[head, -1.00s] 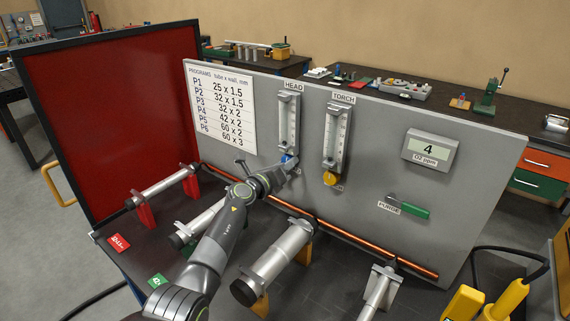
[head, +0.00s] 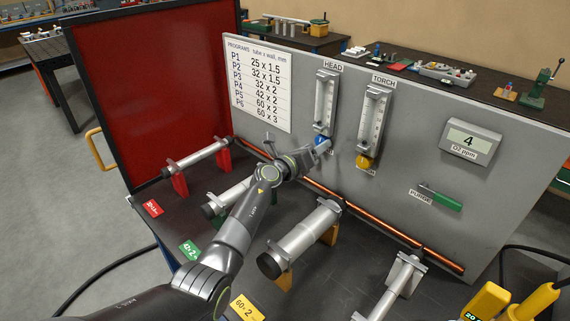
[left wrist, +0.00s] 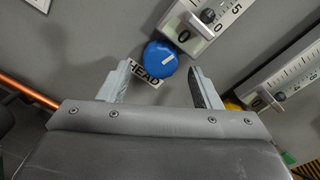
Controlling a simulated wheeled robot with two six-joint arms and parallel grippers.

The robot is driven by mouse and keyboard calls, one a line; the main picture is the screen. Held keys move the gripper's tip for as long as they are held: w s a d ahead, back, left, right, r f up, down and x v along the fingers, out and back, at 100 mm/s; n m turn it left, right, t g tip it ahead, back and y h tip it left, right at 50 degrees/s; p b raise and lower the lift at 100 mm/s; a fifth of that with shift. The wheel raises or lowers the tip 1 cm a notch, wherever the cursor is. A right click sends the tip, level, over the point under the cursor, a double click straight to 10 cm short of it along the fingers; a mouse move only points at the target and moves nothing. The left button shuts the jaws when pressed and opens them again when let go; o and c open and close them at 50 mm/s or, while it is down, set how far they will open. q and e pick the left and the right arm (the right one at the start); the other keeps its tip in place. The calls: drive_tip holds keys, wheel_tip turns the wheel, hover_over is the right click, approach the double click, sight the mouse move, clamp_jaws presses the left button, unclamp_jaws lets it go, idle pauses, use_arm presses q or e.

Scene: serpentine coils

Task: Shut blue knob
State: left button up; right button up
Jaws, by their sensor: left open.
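The blue knob (head: 319,140) sits below the HEAD flowmeter (head: 326,100) on the grey panel, mostly hidden by my gripper in the head view. My left gripper (left wrist: 160,72) is open and empty, facing the knob. Its fingers lie to the left and right of the knob, with gaps; I cannot tell how far the tips are from the panel. The left gripper (head: 322,148) also shows in the head view. My right gripper is not in view.
A yellow knob (head: 364,162) sits under the TORCH flowmeter (head: 373,115), to the right. A green PURGE lever (head: 446,201) is farther right. A copper tube (head: 350,208) runs along the panel's foot, near several metal rollers. A red screen (head: 155,95) stands at left.

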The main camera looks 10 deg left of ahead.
use_arm(q)
drive_tip(key=p+v, duration=0.1)
drive_tip(key=v, duration=1.4)
drive_tip(key=shift+s, duration=0.25)
